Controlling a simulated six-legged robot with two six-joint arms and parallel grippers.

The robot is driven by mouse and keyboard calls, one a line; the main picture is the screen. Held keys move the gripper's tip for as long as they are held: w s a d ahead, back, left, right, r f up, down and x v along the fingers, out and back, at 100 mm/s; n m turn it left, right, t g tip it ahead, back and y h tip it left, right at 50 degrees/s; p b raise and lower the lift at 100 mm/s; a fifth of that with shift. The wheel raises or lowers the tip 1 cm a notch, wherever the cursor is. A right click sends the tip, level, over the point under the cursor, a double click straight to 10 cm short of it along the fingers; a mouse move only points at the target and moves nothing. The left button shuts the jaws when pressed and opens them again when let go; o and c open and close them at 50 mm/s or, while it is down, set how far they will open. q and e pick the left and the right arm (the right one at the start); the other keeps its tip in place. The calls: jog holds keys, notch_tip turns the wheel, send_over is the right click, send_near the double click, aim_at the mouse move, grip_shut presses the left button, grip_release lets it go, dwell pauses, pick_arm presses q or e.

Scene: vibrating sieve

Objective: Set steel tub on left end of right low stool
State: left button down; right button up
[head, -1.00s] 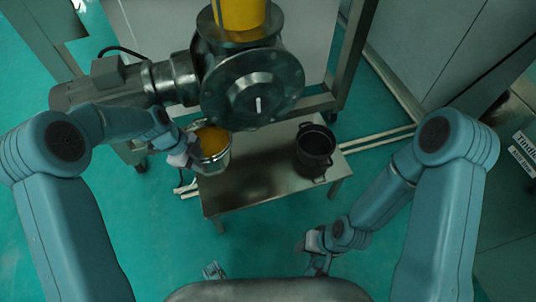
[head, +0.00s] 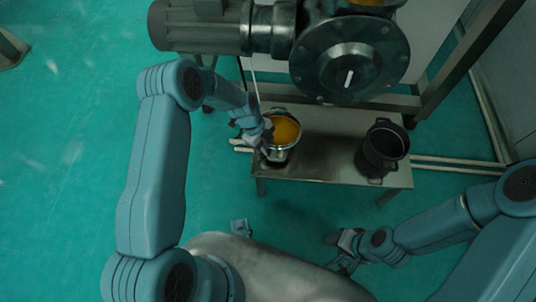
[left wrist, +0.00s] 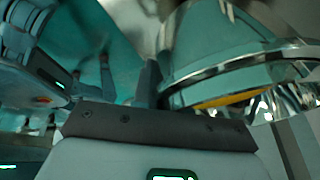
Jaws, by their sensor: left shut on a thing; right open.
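The steel tub (head: 281,148) is shiny and holds something orange-yellow. In the head view it is at the left end of the low stool (head: 325,150), below the machine's flange. My left gripper (head: 264,138) is shut on the tub's left side. Whether the tub's base touches the stool top cannot be told. In the left wrist view the tub's bright rim (left wrist: 240,62) fills the upper right, with a strip of the yellow contents showing. My right gripper (head: 337,252) is open and empty, in front of the stool.
A dark pot (head: 385,148) stands on the stool's right end. Bare stool top lies between it and the tub. A grey machine with a motor (head: 200,25) and round flange (head: 350,60) overhangs the stool's back. Green floor is clear at left.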

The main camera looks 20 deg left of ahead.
pick_arm(q)
notch_tip(320, 180, down, 4)
jog(key=shift+w+f+b, duration=0.1)
jog(key=shift+f+b, duration=0.1)
jog(key=shift+b, duration=0.45)
jog(key=c, duration=1.2)
grip_release()
jog(key=shift+o, duration=0.2)
jog(key=p+v, duration=0.3)
jog(key=v, duration=0.9)
jog(key=s+d+f+n, duration=0.1)
jog(key=s+d+n, duration=0.4)
jog(key=s+n, duration=0.6)
jog(key=s+d+f+n, duration=0.2)
jog(key=s+d+n, duration=0.3)
jog(key=s+n, duration=0.6)
jog(key=shift+s+d+f+n+t+y, duration=0.3)
jog(key=shift+s+n, duration=0.1)
jog(key=shift+n, duration=0.2)
